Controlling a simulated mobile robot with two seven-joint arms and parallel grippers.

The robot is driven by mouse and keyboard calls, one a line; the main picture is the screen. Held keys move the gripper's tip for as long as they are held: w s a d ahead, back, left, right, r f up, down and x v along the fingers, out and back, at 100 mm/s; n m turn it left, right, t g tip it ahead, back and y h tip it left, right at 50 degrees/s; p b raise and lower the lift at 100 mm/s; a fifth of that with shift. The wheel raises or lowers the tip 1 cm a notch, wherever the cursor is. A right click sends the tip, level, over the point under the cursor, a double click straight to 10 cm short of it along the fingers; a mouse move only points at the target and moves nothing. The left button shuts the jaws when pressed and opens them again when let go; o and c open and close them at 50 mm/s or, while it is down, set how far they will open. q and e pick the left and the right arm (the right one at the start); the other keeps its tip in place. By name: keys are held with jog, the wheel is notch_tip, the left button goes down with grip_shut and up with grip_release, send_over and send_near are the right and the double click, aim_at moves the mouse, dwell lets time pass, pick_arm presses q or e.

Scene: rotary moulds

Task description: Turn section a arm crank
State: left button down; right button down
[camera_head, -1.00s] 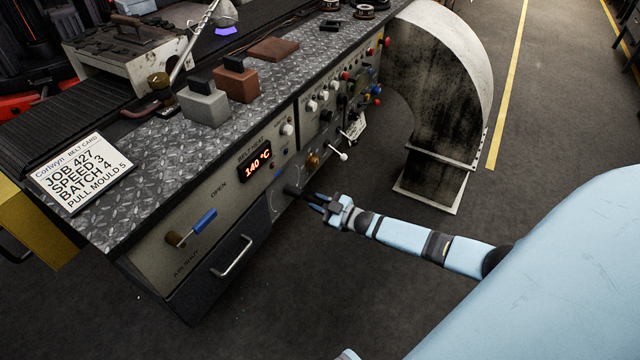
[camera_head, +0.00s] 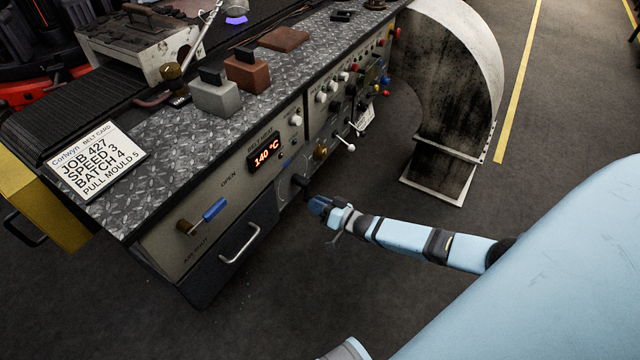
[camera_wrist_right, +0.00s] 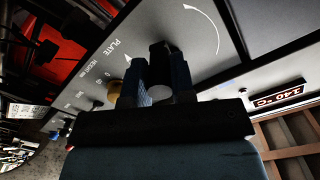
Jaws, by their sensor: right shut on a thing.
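A black crank (camera_head: 299,182) stands out from the lower front panel of the bench, below the brass knob. My right gripper (camera_head: 318,205) is at its outer end. In the right wrist view my right gripper (camera_wrist_right: 156,85) has its dark fingers on either side of the crank's handle, whose pale round end (camera_wrist_right: 159,94) shows between them. The panel behind reads "PLATE HEIGHT mm" with a curved white arrow; I see no label for section a. The fingers hide much of the crank.
A brass knob (camera_head: 320,152) and a white-tipped lever (camera_head: 345,143) stick out near the crank. The 140 °C display (camera_head: 265,158), blue-handled lever (camera_head: 205,215) and drawer handle (camera_head: 240,244) are to the left. A large curved duct (camera_head: 450,90) stands right. Floor before the panel is clear.

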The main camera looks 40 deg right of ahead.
jog(key=shift+s+a+r+m, duration=0.15)
jog(key=shift+s+a+m, duration=0.15)
jog(key=shift+m, duration=0.6)
jog(key=shift+s+a+r+m, duration=0.1)
jog(key=shift+a+r+m, duration=0.5)
jog(key=shift+m, duration=1.65)
jog(key=shift+s+a+r+m, duration=0.15)
jog(key=shift+r+m, duration=0.85)
jog(key=shift+m, duration=1.3)
jog(key=shift+s+a+r+m, duration=0.1)
jog(key=shift+a+r+m, duration=0.5)
jog(key=shift+m, duration=1.65)
jog(key=shift+d+r, duration=0.2)
jog(key=shift+r, duration=0.1)
jog(key=c, duration=1)
grip_release()
jog(key=shift+o, duration=0.2)
jog(key=shift+s, duration=0.1)
